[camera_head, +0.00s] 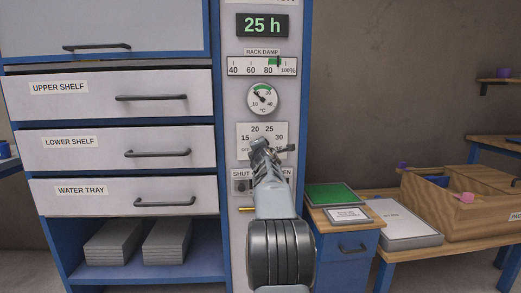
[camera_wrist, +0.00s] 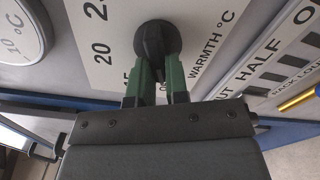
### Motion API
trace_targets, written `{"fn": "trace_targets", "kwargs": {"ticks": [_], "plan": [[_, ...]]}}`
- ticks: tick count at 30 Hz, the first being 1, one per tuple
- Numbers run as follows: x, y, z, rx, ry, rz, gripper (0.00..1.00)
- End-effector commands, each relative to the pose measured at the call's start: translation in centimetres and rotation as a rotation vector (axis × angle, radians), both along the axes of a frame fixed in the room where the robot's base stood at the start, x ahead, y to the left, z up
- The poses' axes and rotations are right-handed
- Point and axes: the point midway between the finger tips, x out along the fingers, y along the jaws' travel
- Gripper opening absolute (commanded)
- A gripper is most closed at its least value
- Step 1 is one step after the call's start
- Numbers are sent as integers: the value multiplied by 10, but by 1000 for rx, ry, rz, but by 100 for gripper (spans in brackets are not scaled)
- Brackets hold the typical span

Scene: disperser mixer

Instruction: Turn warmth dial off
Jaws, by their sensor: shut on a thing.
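The warmth dial is a round black knob (camera_wrist: 153,40) on a white plate marked 15, 20, 25 and "WARMTH °C", seen in the wrist view. In the head view its plate (camera_head: 248,129) is on the grey column, and my gripper covers the knob. My gripper (camera_wrist: 157,66) has its two green fingers on the knob's near side and is shut on it. It also shows in the head view (camera_head: 262,146), in front of the plate. The "OFF" mark is partly hidden by the fingers in the wrist view. I cannot tell where the knob points.
Above the dial are a round thermometer (camera_head: 263,98), a rack damp scale (camera_head: 262,66) and a "25 h" display (camera_head: 262,25). Below is a shut/half/open slider panel (camera_head: 241,186). Handled drawers (camera_head: 110,95) stand left; a blue cabinet (camera_head: 345,250) and wooden table stand right.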

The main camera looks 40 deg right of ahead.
Motion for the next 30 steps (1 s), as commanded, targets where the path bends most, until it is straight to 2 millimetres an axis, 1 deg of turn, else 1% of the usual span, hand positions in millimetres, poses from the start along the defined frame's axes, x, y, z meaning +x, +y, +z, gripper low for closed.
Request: {"fn": "trace_targets", "kwargs": {"ticks": [14,15,22,30], "plan": [[0,0,0,-11,9,0,0],[0,0,0,-11,9,0,19],[0,0,0,-9,8,0,40],[-1,1,0,-8,7,0,40]]}}
